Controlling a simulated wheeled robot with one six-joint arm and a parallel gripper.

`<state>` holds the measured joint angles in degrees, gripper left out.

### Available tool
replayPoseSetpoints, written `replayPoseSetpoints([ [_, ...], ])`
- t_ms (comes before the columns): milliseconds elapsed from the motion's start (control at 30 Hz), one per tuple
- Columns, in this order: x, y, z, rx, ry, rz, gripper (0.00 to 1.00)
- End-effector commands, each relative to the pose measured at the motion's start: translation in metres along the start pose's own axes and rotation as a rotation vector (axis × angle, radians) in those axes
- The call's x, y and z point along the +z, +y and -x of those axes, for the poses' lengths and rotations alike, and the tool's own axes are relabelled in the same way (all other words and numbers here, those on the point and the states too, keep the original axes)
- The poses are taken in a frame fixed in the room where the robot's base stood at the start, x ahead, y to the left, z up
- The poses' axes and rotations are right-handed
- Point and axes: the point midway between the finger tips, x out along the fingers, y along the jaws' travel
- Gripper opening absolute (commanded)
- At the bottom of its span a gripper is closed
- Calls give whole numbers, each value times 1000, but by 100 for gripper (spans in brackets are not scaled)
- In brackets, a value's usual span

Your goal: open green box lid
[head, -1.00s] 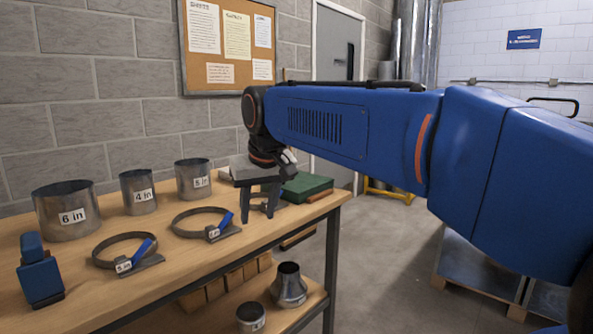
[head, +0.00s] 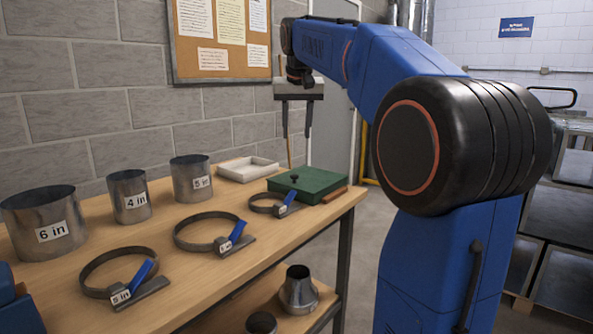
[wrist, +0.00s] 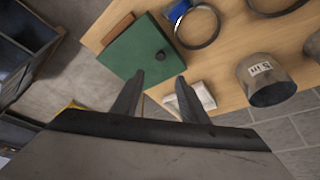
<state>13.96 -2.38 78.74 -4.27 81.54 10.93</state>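The green box (head: 308,184) sits at the right end of the workbench with its lid shut. A dark round knob (head: 294,178) stands on the lid. In the wrist view the green box (wrist: 141,56) is at the upper middle, beyond my fingertips, with its knob (wrist: 161,54) toward its right side. My gripper (head: 296,136) hangs above and behind the box, fingers pointing down and apart. In the wrist view my gripper (wrist: 158,78) shows two spread fingers with nothing between them.
A white tray (head: 246,169) lies behind the box. Three clamp rings, one close beside the box (head: 268,203), and three metal duct collars (head: 191,178) stand on the workbench (head: 190,258). A corkboard (head: 222,40) hangs on the wall behind.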

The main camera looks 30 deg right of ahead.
Motion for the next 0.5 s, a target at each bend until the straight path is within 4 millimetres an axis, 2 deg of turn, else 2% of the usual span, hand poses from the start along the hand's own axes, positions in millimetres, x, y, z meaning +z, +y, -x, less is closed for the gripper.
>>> replayPoseSetpoints([
  [500,1,0,-91,0,-2,0,40],
])
